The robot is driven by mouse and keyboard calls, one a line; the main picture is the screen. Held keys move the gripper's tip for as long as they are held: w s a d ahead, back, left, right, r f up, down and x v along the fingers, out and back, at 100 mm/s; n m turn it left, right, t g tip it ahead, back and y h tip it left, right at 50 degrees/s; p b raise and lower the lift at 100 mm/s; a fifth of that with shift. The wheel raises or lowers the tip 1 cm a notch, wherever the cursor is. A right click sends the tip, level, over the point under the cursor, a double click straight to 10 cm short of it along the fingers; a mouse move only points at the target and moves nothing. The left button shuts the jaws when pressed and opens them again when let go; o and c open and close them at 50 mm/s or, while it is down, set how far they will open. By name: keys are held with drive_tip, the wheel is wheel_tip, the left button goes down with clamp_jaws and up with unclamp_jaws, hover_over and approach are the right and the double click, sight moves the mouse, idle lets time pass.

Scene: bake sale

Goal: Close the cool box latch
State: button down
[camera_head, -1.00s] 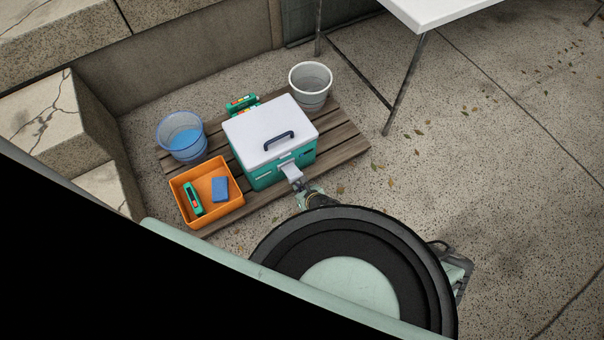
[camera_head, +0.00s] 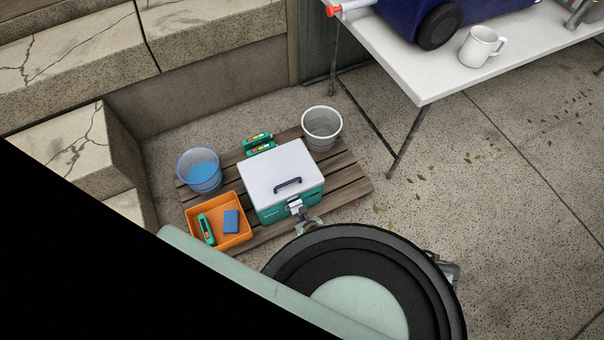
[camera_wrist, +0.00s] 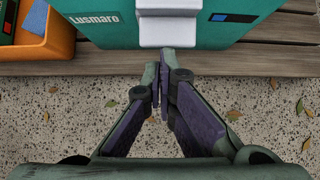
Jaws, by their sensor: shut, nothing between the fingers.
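The cool box (camera_head: 272,212) has a teal body and a white lid (camera_head: 278,172) with a dark handle. The lid lies down on the body. The pale latch (camera_head: 295,206) is at the middle of the front wall. In the wrist view the latch (camera_wrist: 168,32) hangs down the teal front, its lower end stepping outward. I cannot tell whether it is fully fastened. My gripper (camera_wrist: 158,76) is shut and empty, its fingertips just below the latch's lower edge; whether they touch it is unclear. In the head view my gripper is small and partly hidden by my arm.
The cool box stands on a wooden pallet (camera_head: 348,190). An orange bin (camera_head: 236,241) holding a blue block is at its left, with a blue bucket (camera_head: 200,176) behind. A white bucket (camera_head: 322,130) stands behind right. A white table (camera_head: 425,85) is at upper right; paving at right is open.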

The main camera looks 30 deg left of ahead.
drive_tip(key=shift+b, duration=0.3)
drive_tip(key=shift+r, duration=0.1)
drive_tip(key=shift+r+p, duration=0.7)
drive_tip(key=shift+p, duration=0.15)
wheel_tip(320, 180, up, 9)
drive_tip(key=p, duration=0.1)
drive_tip(key=shift+s+d+r+p, duration=0.15)
drive_tip(key=shift+d+r+p, duration=0.1)
drive_tip(key=shift+p, duration=0.1)
